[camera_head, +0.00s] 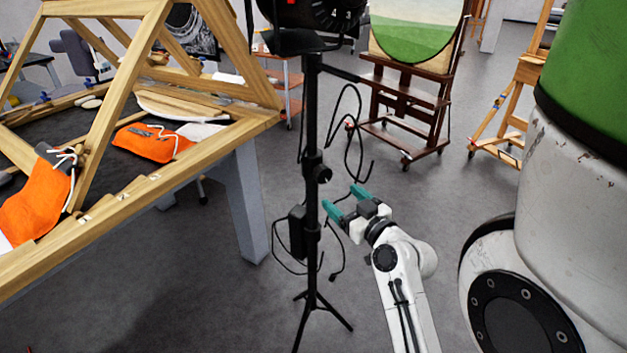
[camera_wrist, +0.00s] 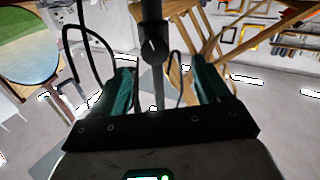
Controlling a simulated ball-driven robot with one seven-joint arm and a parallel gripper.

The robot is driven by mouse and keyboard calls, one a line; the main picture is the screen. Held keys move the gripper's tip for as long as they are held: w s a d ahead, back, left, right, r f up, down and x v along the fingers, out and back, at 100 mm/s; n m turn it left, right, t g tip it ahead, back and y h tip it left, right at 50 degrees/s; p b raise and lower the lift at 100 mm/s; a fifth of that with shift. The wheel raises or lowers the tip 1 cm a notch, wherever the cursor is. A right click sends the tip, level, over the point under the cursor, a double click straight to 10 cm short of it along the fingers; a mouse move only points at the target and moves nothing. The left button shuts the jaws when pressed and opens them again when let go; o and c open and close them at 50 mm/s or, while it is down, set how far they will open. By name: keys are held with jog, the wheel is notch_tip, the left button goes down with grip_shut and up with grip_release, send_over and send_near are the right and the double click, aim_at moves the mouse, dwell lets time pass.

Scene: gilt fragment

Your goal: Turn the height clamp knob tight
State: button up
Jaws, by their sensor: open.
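A black light stand (camera_head: 312,115) stands upright in the middle of the head view, with a dark lamp on top. The height clamp knob (camera_head: 325,174) is a small black knob on the right side of its pole. My gripper (camera_head: 342,199) is open, with teal fingers, a little below and right of the knob. In the wrist view the knob (camera_wrist: 155,47) shows on the pole (camera_wrist: 152,10), beyond and between the spread fingers of my gripper (camera_wrist: 160,78). Nothing is between the fingers, and they look apart from the knob.
A black cable (camera_head: 357,110) loops beside the pole, close to my gripper. The stand's tripod legs (camera_head: 325,310) spread below. Easels (camera_head: 410,95) stand behind; grey floor between is clear.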

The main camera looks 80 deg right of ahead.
aim_at(326, 177)
jog(key=p+x, duration=0.1)
jog(key=x, duration=0.2)
jog(key=p+x, duration=0.1)
jog(key=x, duration=0.3)
jog(key=p+x, duration=0.1)
jog(key=x, duration=0.2)
jog(key=shift+s+d+r, duration=0.1)
jog(key=shift+d+r, duration=0.25)
jog(key=shift+d, duration=0.2)
jog(key=c, duration=1)
